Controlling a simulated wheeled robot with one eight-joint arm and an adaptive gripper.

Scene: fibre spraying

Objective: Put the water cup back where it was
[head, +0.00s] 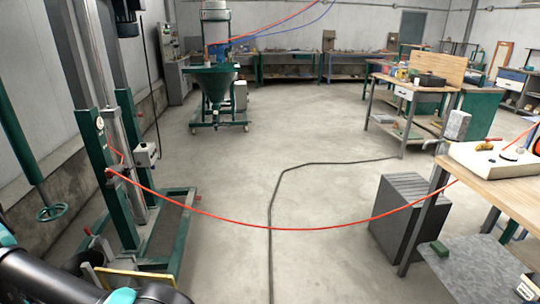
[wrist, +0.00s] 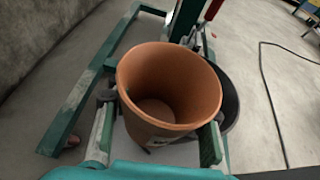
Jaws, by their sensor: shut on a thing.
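The water cup (wrist: 165,85), an orange-brown, pot-like vessel with a wide round mouth, fills the middle of the wrist view. I look down into it; its inside looks empty. My gripper (wrist: 160,138) is shut on the cup, with one green-padded finger on each side. The cup's lower part and base are mostly hidden. The head view shows only part of my arm at the bottom left, not the gripper or the cup.
A dark round container (wrist: 230,100) shows partly behind the cup. A green-framed column machine (head: 118,170) stands at left. A red hose (head: 290,229) hangs across the view. A grey block (head: 400,215) and a workbench (head: 510,185) are at right. The middle floor is open, with a cable on it.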

